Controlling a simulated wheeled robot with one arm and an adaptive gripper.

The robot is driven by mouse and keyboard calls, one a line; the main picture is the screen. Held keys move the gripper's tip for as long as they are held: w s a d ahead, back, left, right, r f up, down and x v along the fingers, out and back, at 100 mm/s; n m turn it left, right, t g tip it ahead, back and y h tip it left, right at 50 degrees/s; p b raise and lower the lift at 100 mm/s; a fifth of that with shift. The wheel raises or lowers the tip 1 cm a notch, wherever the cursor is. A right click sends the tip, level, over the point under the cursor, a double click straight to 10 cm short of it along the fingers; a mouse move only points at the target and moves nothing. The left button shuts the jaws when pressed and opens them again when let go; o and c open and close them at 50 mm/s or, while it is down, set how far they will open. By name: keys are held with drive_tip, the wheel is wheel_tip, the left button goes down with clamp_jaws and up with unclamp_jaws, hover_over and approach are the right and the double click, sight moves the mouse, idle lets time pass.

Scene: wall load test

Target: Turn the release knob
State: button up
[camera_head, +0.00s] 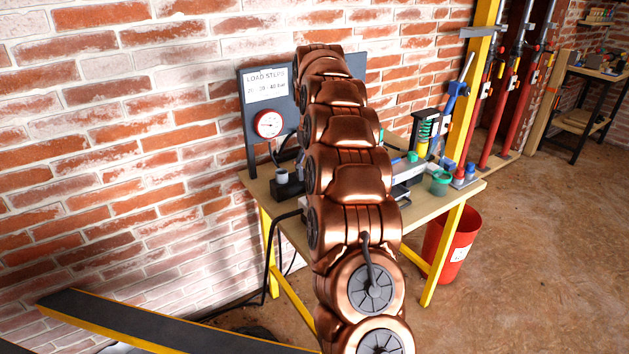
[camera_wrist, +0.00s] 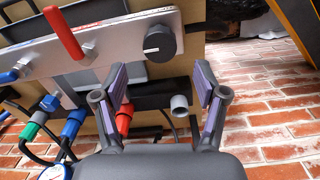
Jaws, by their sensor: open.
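The release knob (camera_wrist: 159,43) shows in the wrist view as a round black knob with a white pointer line. It sits near the end of a silver metal plate (camera_wrist: 110,50). My gripper (camera_wrist: 161,78) is open, with its two fingers apart and nothing between them. The knob appears just beyond the fingertips, roughly centred between them; no contact shows. In the head view my copper arm reaches over the bench and hides the knob and the gripper.
A red lever (camera_wrist: 64,33) stands on the plate beside the knob. Blue (camera_wrist: 73,124) and red (camera_wrist: 124,119) hose fittings and a grey cup-like piece (camera_wrist: 180,105) lie close by. A pressure gauge (camera_head: 269,124) hangs on the back board. A red bucket (camera_head: 455,247) stands right of the bench.

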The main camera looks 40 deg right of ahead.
wheel_tip(320, 180, up, 6)
drive_tip(key=shift+f, duration=0.25)
drive_tip(key=shift+a, duration=0.1)
idle(0.7)
drive_tip(key=s+a+r+n+p, duration=0.1)
drive_tip(key=s+a+r+p, duration=0.15)
drive_tip(key=s+a, duration=0.55)
drive_tip(key=s+a+r+n+p, duration=0.1)
drive_tip(key=s+a+r+p, duration=0.3)
drive_tip(key=a, duration=0.7)
drive_tip(key=s+a+f, duration=0.2)
drive_tip(key=s+a, duration=0.1)
drive_tip(key=s, duration=0.6)
drive_tip(key=s+a+f+g+p, duration=0.1)
drive_tip(key=s+a+f, duration=0.2)
drive_tip(key=s, duration=0.7)
drive_tip(key=s+a+f, duration=0.2)
drive_tip(key=s+a, duration=0.1)
drive_tip(key=s, duration=0.6)
drive_tip(key=shift+s+a+f+g+p, duration=0.15)
drive_tip(key=shift+f+g+p, duration=0.25)
idle(1.1)
